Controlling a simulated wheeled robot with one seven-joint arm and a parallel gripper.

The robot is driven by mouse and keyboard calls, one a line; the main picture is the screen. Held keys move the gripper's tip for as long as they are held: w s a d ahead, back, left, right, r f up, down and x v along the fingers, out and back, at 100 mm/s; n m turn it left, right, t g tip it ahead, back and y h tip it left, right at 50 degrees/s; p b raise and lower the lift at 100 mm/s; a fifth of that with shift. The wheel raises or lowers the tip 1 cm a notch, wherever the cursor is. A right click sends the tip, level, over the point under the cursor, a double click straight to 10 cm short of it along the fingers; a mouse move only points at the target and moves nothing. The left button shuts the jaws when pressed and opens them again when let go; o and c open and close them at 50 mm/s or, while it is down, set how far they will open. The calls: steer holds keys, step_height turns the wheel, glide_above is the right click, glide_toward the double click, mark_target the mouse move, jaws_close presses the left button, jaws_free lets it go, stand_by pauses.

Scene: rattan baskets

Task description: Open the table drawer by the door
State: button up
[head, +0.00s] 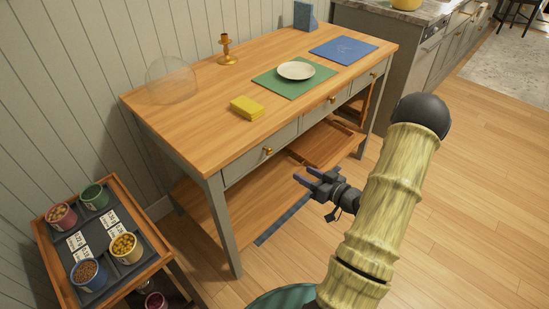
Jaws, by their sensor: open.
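The table (205,110) has a wooden top and a grey-green frame. Its front holds a left drawer (245,162), a middle drawer (318,112) and a right drawer (362,81), each with a brass knob. My gripper (304,175) is open and empty. In the picture it is below and right of the left drawer's knob (267,151), apart from the drawer fronts, with its fingers pointing toward the table.
A yellow block (246,107), green mat (275,84), plate (296,70), blue mat (344,50), candlestick (226,50) and glass dome (172,80) are on the tabletop. A cart (45,245) with several cups stands at left. A lower shelf (240,202) lies under the drawers. Floor at right is clear.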

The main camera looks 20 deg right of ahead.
mark_target(271, 152)
steer(key=shift+s+d+f+t+y, duration=0.1)
steer(key=shift+s+d+t+y, duration=0.2)
steer(key=shift+s, duration=0.3)
steer(key=shift+s+d+f+t+y, duration=0.1)
steer(key=shift+s+d+t, duration=0.1)
steer(key=shift+s+t, duration=0.3)
steer(key=shift+w, duration=0.1)
steer(key=x, duration=1.6)
steer(key=shift+w+a+f+b, duration=0.2)
steer(key=shift+w+b, duration=0.1)
steer(key=shift+b, duration=0.05)
steer(key=shift+w, duration=0.45)
steer(key=shift+s+a, duration=0.15)
steer(key=shift+a, duration=0.05)
steer(key=c, duration=0.6)
steer(key=shift+s+d+r, duration=0.1)
steer(key=shift+r, duration=0.05)
jaws_close()
